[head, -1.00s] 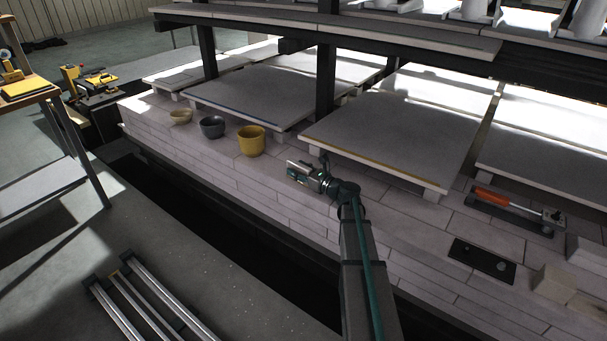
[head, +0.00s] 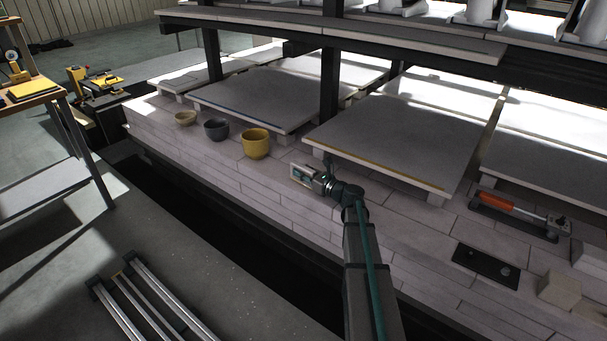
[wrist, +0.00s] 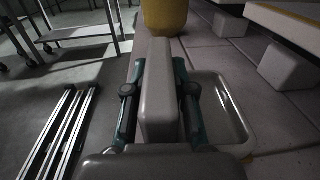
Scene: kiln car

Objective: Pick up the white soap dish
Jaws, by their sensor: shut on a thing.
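The white soap dish (wrist: 237,115) is a shallow rectangular tray with rounded corners, looking pale grey in the wrist view. My gripper (wrist: 159,85) is shut on its left side: one finger is on the outside, the other reaches inside the dish. A pale upright part lies between the fingers. In the head view my gripper (head: 306,177) is low over the brick deck, with the dish's pale rim around the fingertips. I cannot tell whether the dish is clear of the deck.
A yellow pot (head: 256,144), a dark grey bowl (head: 215,129) and a cream bowl (head: 185,118) stand in a row left of my gripper. A raised slab (head: 395,140) lies behind it. An orange-handled tool (head: 497,202) and dark plate (head: 485,265) are at right.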

